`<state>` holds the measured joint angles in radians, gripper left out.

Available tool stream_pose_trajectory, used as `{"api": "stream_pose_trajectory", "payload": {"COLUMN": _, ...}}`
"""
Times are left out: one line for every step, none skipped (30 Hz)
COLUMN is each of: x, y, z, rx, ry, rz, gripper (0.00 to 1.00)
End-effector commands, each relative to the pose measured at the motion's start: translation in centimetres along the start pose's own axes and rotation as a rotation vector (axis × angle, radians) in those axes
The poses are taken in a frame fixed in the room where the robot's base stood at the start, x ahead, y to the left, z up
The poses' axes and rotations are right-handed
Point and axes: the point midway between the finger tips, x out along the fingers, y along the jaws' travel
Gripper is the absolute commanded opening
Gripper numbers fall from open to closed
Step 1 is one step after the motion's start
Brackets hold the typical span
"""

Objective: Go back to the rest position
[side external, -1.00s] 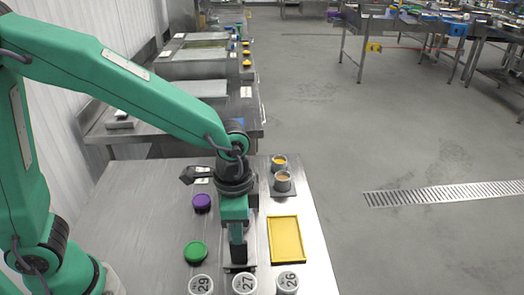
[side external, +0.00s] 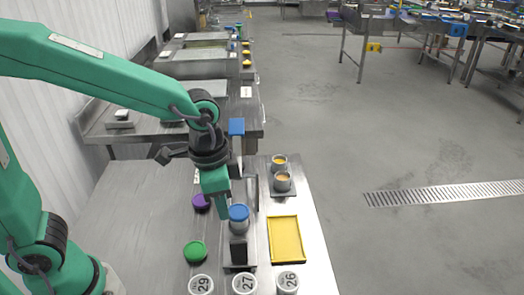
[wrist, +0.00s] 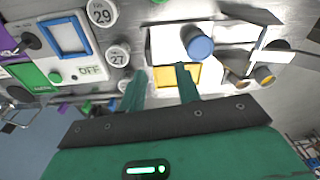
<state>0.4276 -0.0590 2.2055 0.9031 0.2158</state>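My gripper (side external: 221,208) is above the metal table, to the left of and slightly higher in the picture than a jar with a blue lid (side external: 238,213). In the wrist view my gripper (wrist: 161,88) has its two green fingers apart, with nothing held between them. The blue-lidded jar (wrist: 200,44) stands beyond the right finger there, apart from it. In the side view the jar stands upright at a dark stand (side external: 239,250).
A yellow tray (side external: 287,240) lies right of the jar. Purple (side external: 202,201) and green (side external: 195,252) lids lie to the left. Numbered white lids (side external: 244,284) line the front. A blue-topped post (side external: 236,128) rises behind the gripper.

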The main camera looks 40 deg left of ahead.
Motion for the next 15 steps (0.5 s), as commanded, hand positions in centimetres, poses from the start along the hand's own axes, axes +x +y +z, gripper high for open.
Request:
{"api": "stream_pose_trajectory", "payload": {"x": -0.9, "y": -0.7, "z": 0.7, "rx": -0.037, "ry": 0.025, "rz": -0.008, "gripper": 0.33}}
{"api": "stream_pose_trajectory", "payload": {"x": -1.3, "y": -1.1, "z": 1.0, "rx": -0.058, "ry": 0.037, "rz": -0.012, "gripper": 0.33}}
{"api": "stream_pose_trajectory", "payload": {"x": -1.9, "y": -1.6, "z": 1.5, "rx": -0.085, "ry": 0.054, "rz": -0.018, "gripper": 0.33}}
{"api": "stream_pose_trajectory", "payload": {"x": -2.3, "y": -1.9, "z": 2.0, "rx": -0.108, "ry": 0.066, "rz": -0.023, "gripper": 0.33}}
{"api": "stream_pose_trajectory", "payload": {"x": -2.7, "y": -2.2, "z": 2.4, "rx": -0.129, "ry": 0.079, "rz": -0.027, "gripper": 0.33}}
{"api": "stream_pose_trajectory", "payload": {"x": -3.2, "y": -2.7, "z": 2.9, "rx": -0.156, "ry": 0.096, "rz": -0.034, "gripper": 0.33}}
{"api": "stream_pose_trajectory", "payload": {"x": -3.6, "y": -3.0, "z": 3.4, "rx": -0.176, "ry": 0.108, "rz": -0.039, "gripper": 0.33}}
{"api": "stream_pose_trajectory", "payload": {"x": -4.0, "y": -3.3, "z": 3.8, "rx": -0.198, "ry": 0.120, "rz": -0.044, "gripper": 0.33}}
{"api": "stream_pose_trajectory", "payload": {"x": -4.5, "y": -3.6, "z": 4.4, "rx": -0.226, "ry": 0.137, "rz": -0.050, "gripper": 0.33}}
{"api": "stream_pose_trajectory", "payload": {"x": -4.8, "y": -3.9, "z": 4.8, "rx": -0.247, "ry": 0.150, "rz": -0.055, "gripper": 0.33}}
{"api": "stream_pose_trajectory", "payload": {"x": -5.1, "y": -4.1, "z": 5.3, "rx": -0.267, "ry": 0.162, "rz": -0.061, "gripper": 0.33}}
{"api": "stream_pose_trajectory", "payload": {"x": -5.6, "y": -4.5, "z": 5.9, "rx": -0.295, "ry": 0.179, "rz": -0.068, "gripper": 0.33}}
{"api": "stream_pose_trajectory", "payload": {"x": -5.8, "y": -4.6, "z": 6.3, "rx": -0.316, "ry": 0.191, "rz": -0.073, "gripper": 0.33}}
{"api": "stream_pose_trajectory", "payload": {"x": -6.1, "y": -4.9, "z": 6.8, "rx": -0.336, "ry": 0.204, "rz": -0.079, "gripper": 0.33}}
{"api": "stream_pose_trajectory", "payload": {"x": -6.5, "y": -5.1, "z": 7.4, "rx": -0.363, "ry": 0.220, "rz": -0.086, "gripper": 0.33}}
